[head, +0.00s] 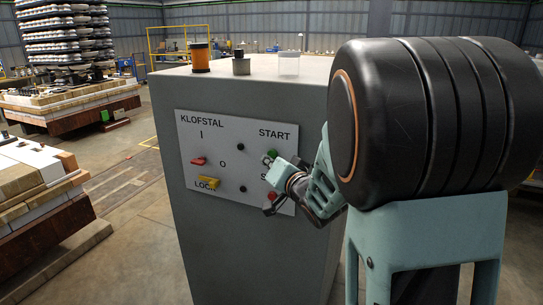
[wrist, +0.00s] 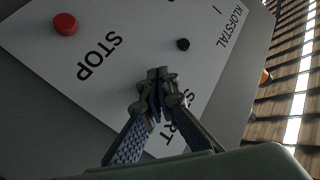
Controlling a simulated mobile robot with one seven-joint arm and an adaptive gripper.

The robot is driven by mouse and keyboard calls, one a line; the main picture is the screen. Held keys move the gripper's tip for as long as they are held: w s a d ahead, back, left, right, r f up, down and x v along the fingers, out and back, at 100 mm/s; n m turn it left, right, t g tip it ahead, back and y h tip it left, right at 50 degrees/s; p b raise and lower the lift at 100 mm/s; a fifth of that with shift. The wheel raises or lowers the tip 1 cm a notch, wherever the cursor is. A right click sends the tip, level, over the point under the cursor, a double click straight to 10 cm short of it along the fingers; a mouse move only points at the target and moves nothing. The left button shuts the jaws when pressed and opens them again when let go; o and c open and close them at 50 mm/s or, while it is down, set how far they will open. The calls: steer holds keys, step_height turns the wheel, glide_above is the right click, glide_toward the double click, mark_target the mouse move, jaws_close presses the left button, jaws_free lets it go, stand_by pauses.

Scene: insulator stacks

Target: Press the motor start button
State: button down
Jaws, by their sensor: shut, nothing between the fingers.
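The green start button (head: 273,153) shows under the word START, just above my gripper's tip. My gripper (head: 268,160) is shut and empty, its fingertips at or just before the panel beside the green button. In the wrist view my gripper (wrist: 158,80) has its fingers together and covers part of the word START; the green button is hidden there. I cannot tell whether the fingertips touch the button. The red stop button (wrist: 65,23) is clear of the fingers.
A red switch handle (head: 198,161) and a yellow lock piece (head: 207,183) sit on the panel's left.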

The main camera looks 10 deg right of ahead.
steer(key=shift+w+d, duration=0.25)
steer(key=shift+w, duration=0.1)
steer(key=shift+w+d, duration=0.35)
steer(key=shift+w, duration=0.05)
stand_by(1.0)
steer(key=shift+a+r, duration=0.1)
steer(key=shift+s+a+b, duration=0.45)
steer(key=shift+s, duration=0.3)
steer(key=shift+a, duration=0.1)
steer(key=s+a, duration=0.1)
steer(key=s, duration=0.1)
steer(key=s+a+b, duration=0.1)
steer(key=s, duration=0.1)
steer(key=shift+a, duration=0.4)
stand_by(0.4)
